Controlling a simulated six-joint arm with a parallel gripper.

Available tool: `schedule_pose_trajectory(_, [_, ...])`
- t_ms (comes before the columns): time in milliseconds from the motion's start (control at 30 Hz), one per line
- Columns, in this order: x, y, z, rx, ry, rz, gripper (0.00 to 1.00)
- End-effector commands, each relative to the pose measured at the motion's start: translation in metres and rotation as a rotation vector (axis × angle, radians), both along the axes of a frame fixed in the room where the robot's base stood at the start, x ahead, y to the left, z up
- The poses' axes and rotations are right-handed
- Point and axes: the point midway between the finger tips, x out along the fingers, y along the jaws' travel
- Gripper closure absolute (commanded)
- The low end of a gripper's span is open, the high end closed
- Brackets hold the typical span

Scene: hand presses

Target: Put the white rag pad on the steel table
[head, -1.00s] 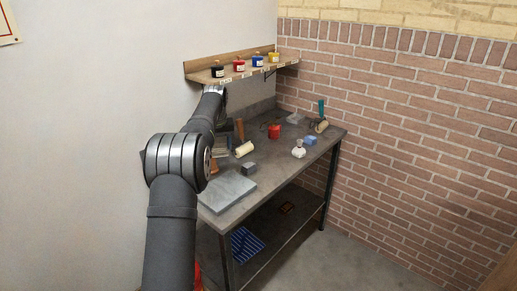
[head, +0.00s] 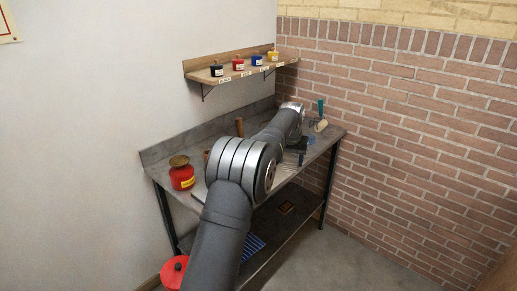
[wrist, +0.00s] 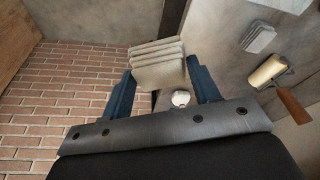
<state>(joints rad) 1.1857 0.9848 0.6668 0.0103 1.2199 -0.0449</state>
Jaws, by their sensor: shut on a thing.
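The white rag pad (wrist: 157,65) looks like a pale stack of folded layers. My gripper (wrist: 160,75) is shut on it, with a blue finger on each side in the wrist view. In the head view a pale layered edge of the pad (head: 290,158) shows beside my arm. The grey steel table (head: 168,150) stands along the wall, and my gripper (head: 301,147) is over its right part near the front edge. I cannot tell how high the pad is above the top.
A small white round thing (wrist: 181,98) shows just behind the pad. A roller with a wooden handle (wrist: 270,72) and a grey block (wrist: 259,38) lie nearby on the table. A red can (head: 181,177) stands at the left. The shelf (head: 240,70) holds small bottles.

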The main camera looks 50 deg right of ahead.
Motion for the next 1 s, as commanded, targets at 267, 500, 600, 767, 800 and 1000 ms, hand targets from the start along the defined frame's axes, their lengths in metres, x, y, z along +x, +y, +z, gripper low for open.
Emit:
schedule_pose_trajectory(267, [0.040,0.001,-0.031,0.002,0.001,0.005,0.66])
schedule_pose_trajectory(500, [0.094,0.000,-0.063,0.000,0.000,0.003,0.67])
schedule_pose_trajectory(600, [0.107,0.000,-0.071,0.000,0.001,0.003,0.67])
schedule_pose_trajectory(767, [0.117,0.000,-0.076,0.000,0.000,0.001,0.67])
schedule_pose_trajectory(800, [0.117,0.000,-0.078,0.000,0.000,0.001,0.67])
schedule_pose_trajectory(1000, [0.117,0.001,-0.103,0.003,0.001,0.001,0.67])
